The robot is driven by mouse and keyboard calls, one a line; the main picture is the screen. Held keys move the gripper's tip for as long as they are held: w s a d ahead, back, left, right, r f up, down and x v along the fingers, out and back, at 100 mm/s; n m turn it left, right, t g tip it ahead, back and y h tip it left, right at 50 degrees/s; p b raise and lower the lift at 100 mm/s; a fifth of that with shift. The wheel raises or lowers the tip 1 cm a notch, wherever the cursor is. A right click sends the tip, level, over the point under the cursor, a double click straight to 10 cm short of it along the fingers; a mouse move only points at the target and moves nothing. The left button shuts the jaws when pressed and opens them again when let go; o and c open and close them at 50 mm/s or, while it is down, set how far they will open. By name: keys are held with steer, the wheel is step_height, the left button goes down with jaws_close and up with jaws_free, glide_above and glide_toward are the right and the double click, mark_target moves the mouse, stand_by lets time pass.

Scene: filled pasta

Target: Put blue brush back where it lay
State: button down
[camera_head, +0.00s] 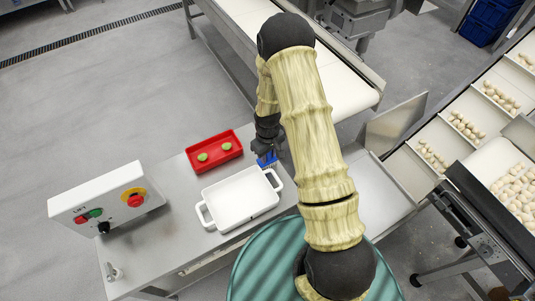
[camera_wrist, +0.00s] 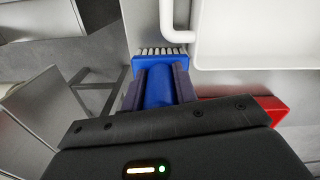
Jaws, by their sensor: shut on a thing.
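The blue brush (camera_head: 267,160) shows in the head view between my gripper and the white dish, at the right part of the steel table. In the wrist view the blue brush (camera_wrist: 158,86) lies between the two dark fingers of my gripper (camera_wrist: 159,88), which is shut on its handle. Its white bristles (camera_wrist: 162,51) point away from the gripper. Whether the brush touches the table is not clear. In the head view my gripper (camera_head: 268,148) is partly hidden by my arm.
A white dish with handles (camera_head: 240,218) stands close beside the brush. A control box (camera_head: 75,205) stands at the table's left. A conveyor (camera_head: 345,85) runs behind. A green round surface (camera_head: 262,275) is in front.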

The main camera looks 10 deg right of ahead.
steer(key=c, duration=1.1)
jaws_free()
steer(key=shift+f, duration=0.1)
step_height(320, 180, up, 12)
steer(key=shift+r+p, duration=0.15)
steer(key=shift+p, duration=0.3)
steer(key=shift+r, duration=0.15)
steer(key=s+d+r+m+t, duration=0.2)
steer(key=s+r+m, duration=0.3)
steer(key=s+r, duration=0.9)
steer(key=shift+s+r+t, duration=0.3)
steer(key=shift+s+r, duration=0.1)
steer(key=shift+s, duration=0.2)
